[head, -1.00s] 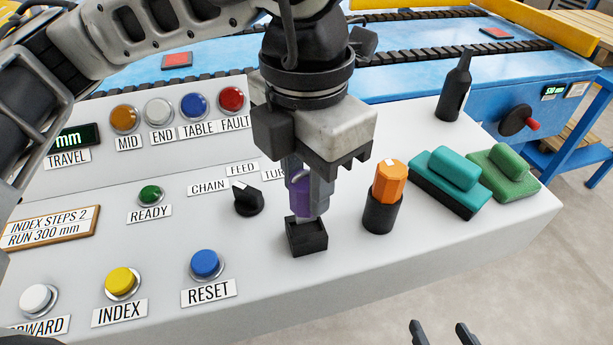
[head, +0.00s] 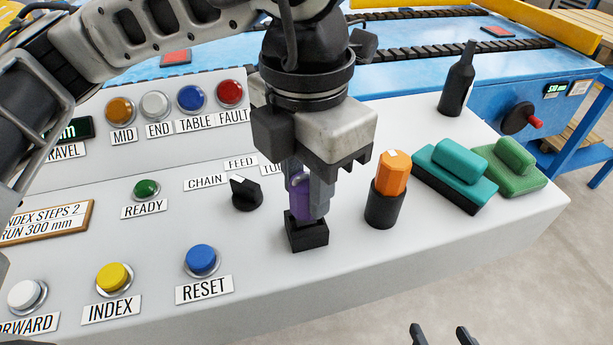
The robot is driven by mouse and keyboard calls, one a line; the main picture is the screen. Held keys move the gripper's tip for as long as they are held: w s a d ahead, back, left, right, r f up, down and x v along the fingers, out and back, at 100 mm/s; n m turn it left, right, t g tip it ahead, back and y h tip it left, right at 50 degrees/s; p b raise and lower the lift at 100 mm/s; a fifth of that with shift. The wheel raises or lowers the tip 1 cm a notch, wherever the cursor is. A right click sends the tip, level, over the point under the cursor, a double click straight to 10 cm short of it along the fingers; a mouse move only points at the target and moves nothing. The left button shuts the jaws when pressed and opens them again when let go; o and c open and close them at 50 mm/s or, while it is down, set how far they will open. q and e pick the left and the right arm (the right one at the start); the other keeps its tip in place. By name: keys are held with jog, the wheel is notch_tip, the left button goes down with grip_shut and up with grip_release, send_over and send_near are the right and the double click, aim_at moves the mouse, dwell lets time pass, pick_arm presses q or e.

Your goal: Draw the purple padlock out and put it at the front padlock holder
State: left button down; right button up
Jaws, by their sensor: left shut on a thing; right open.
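The purple padlock (head: 299,203) is upright between the fingers of my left gripper (head: 308,206), which is shut on it and partly hides it. It is directly over a small black square holder (head: 307,236) on the sloped grey panel. Its lower end meets the holder's top edge; I cannot tell how far it sits inside. My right gripper (head: 440,334) is open and empty at the bottom edge, with only its fingertips showing.
An orange octagonal-handled piece (head: 394,172) stands in a round black cup (head: 385,208) just right of the holder. Teal (head: 456,174) and green (head: 509,165) blocks and a dark bottle (head: 457,80) are further right. A black selector knob (head: 245,194) and blue RESET button (head: 202,260) are left.

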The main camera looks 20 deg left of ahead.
pick_arm(q)
jog(key=shift+f+b, duration=1)
jog(key=c, duration=1)
grip_release()
